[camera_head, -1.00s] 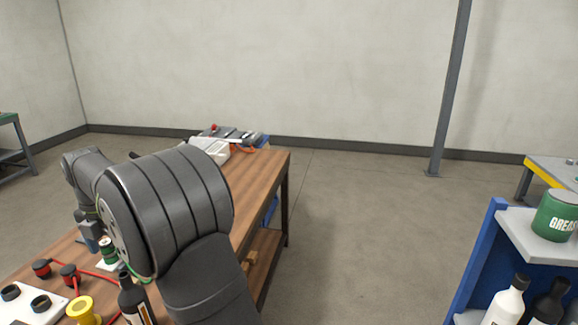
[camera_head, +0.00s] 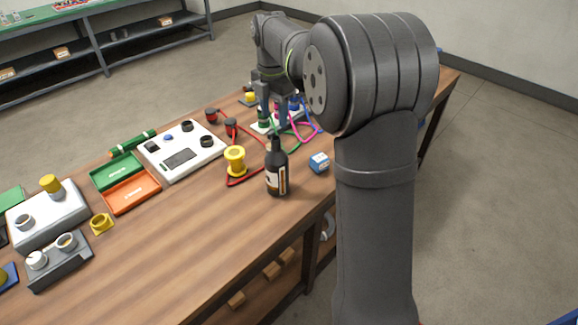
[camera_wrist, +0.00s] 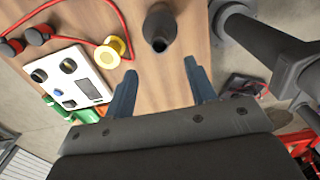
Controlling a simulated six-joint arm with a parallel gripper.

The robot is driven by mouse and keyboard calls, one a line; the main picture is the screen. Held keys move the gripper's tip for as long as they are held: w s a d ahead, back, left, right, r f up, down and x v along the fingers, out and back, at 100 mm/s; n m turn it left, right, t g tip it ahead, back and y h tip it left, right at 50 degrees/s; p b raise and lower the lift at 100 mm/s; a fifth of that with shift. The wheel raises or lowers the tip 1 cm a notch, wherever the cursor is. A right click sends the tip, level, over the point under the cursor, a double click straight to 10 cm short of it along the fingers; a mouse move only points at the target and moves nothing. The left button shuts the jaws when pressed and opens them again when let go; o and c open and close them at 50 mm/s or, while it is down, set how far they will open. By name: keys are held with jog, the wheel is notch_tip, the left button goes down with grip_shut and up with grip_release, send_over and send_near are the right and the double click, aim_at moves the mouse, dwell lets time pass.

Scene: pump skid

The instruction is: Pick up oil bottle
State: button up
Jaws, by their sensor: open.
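The oil bottle (camera_head: 276,170) is black with a dark neck and a pale label with orange on it. It stands upright on the wooden bench (camera_head: 215,255), near its right-hand edge. My gripper (camera_head: 272,108) is above and beyond the bottle in the head view. In the wrist view the bottle (camera_wrist: 160,28) shows from above, neck towards the camera. There my gripper (camera_wrist: 160,76) is open and empty, and the bottle appears ahead of the two blue-grey fingertips, roughly in line with the gap between them.
A yellow spool (camera_head: 235,160) stands just left of the bottle and a small blue cube (camera_head: 319,162) lies to its right. Red cable (camera_head: 240,182) runs close by. A white panel box (camera_head: 182,150) and green and orange trays (camera_head: 131,190) lie further left. The bench front is clear.

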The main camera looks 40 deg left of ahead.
jog(key=m, duration=0.1)
jog(key=r+m, duration=0.1)
jog(key=m, duration=0.2)
jog(key=shift+s+d+r, duration=0.15)
jog(key=shift+s+d, duration=0.1)
jog(key=shift+s, duration=0.1)
notch_tip(320, 180, up, 4)
jog(key=s+d+m+t+y, duration=0.2)
jog(key=m, duration=2)
send_near(275, 138)
jog(key=shift+y, duration=0.3)
jog(key=x, duration=0.5)
jog(key=shift+s+d+f, duration=0.1)
jog(key=shift+s+f, duration=0.2)
jog(key=shift+f, duration=0.15)
jog(key=x, duration=0.5)
jog(key=shift+w+d, duration=0.15)
jog(key=shift+w, duration=0.25)
grip_shut()
